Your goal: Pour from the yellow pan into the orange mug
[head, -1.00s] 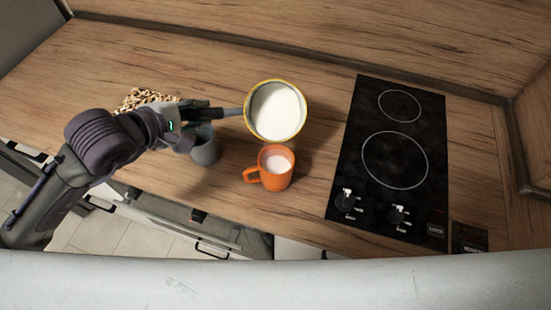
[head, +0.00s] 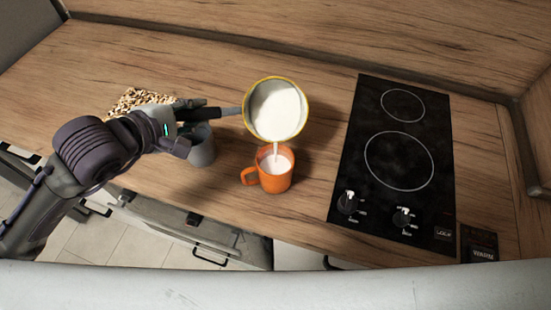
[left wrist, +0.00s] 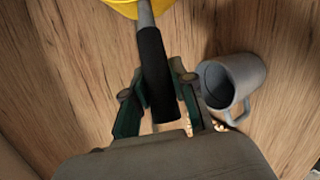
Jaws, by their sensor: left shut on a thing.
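The yellow pan (head: 304,106) is tilted toward the front in the head view, with white liquid inside. A thin white stream runs from its lip into the orange mug (head: 268,183), which stands upright on the counter just in front of the pan and holds white liquid. My left gripper (head: 200,113) is shut on the pan's dark handle; in the left wrist view the handle (left wrist: 157,70) lies between the fingers, and a bit of the yellow pan (left wrist: 125,6) shows at the top. My right gripper is not in view.
A grey mug (head: 203,150) stands on the counter under my left gripper and shows beside the fingers in the left wrist view (left wrist: 240,75). A patterned brown-and-cream item (head: 138,101) lies behind my left arm. A black cooktop (head: 395,160) is at right.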

